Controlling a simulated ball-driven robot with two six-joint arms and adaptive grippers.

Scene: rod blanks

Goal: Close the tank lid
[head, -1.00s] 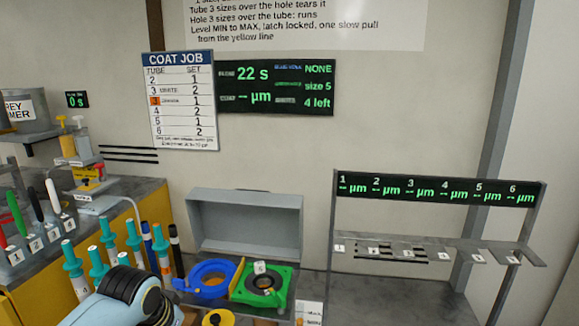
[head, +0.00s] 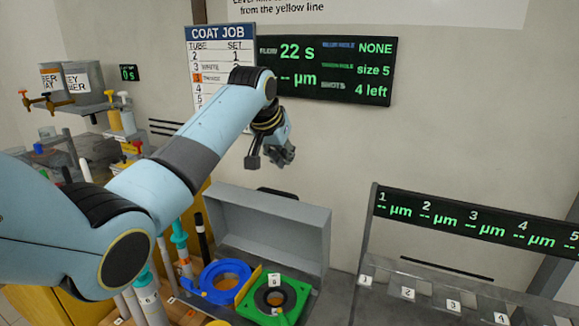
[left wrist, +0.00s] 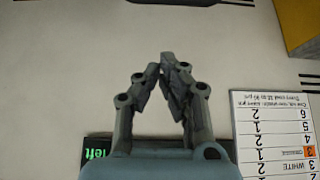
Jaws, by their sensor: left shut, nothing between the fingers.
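A grey, shallow, box-shaped lid (head: 268,228) stands raised at the back of the bench in the head view. I take it to be the tank lid; the tank body below it is not clearly visible. A blue ring (head: 203,284) and a green square plate with a ring (head: 252,312) are in front of it. My left gripper (head: 272,160) hangs in the air above the lid, apart from it in the picture. Its fingers also show in the left wrist view (left wrist: 165,62), tips together, with nothing between them. My right gripper is out of view.
Teal-handled tools (head: 180,242) and a black marker-like rod (head: 201,236) stand left of the lid, partly behind my arm. A numbered rack (head: 425,278) with a display stands at right. The wall carries a job board (head: 220,34) and a dark display (head: 325,70).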

